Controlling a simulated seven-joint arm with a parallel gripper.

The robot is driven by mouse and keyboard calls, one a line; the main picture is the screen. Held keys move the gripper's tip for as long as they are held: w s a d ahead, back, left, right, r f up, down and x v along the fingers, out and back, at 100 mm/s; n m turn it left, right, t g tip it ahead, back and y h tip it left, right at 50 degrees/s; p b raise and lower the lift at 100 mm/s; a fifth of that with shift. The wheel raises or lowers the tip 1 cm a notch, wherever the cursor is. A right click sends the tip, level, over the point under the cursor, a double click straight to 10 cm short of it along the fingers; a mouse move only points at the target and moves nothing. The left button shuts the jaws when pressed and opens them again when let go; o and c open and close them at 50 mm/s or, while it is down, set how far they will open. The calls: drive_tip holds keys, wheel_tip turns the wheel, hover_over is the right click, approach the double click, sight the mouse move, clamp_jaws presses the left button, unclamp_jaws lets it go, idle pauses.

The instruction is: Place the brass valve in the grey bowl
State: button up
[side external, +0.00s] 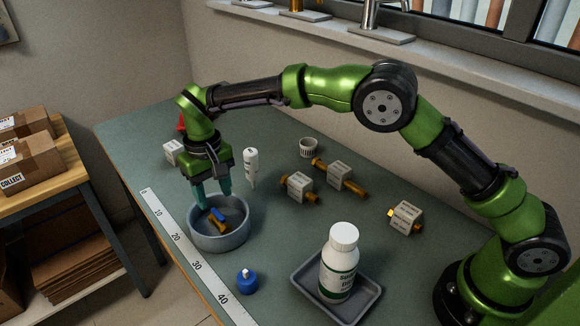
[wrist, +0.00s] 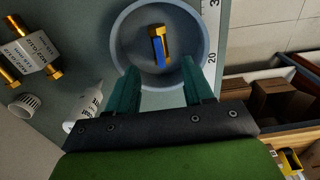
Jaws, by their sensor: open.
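The brass valve (side external: 217,219), with a blue handle, lies inside the grey bowl (side external: 236,238). In the wrist view the valve (wrist: 157,43) rests on the floor of the bowl (wrist: 121,33), apart from the bowl's wall. My gripper (side external: 212,196) is over the bowl's far side with its teal fingers pointing down. In the wrist view the two fingers (wrist: 164,82) are spread apart with nothing between them. The valve lies beyond the fingertips and does not touch them.
A white squeeze bottle (side external: 251,166) stands just right of my gripper. Boxed brass fittings (side external: 299,186) and a white ring-shaped cap (side external: 308,147) lie further right. A grey tray (side external: 367,301) holds a white bottle (side external: 339,262). A blue object (side external: 247,281) and a ruler strip (side external: 196,264) lie near the front.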

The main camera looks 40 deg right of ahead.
sight(218, 213)
drive_tip(key=s+d+r+m+t+y, duration=0.1)
drive_tip(key=s+d+r, duration=0.4)
drive_tip(key=r, duration=0.4)
drive_tip(key=s+d+r+m+t+y, duration=0.15)
drive_tip(key=s+d+r, duration=0.25)
drive_tip(key=d+r, duration=0.45)
drive_tip(key=s+d+f+t, duration=0.1)
drive_tip(key=s+d, duration=0.3)
drive_tip(key=s, duration=0.4)
drive_tip(key=s+d+f+m+t, duration=0.1)
drive_tip(key=s+d+t, duration=0.2)
drive_tip(key=s, duration=0.6)
drive_tip(key=shift+s+d+f+t, duration=0.25)
drive_tip(key=shift+d+f+t, duration=0.1)
drive_tip(key=shift+d, duration=0.25)
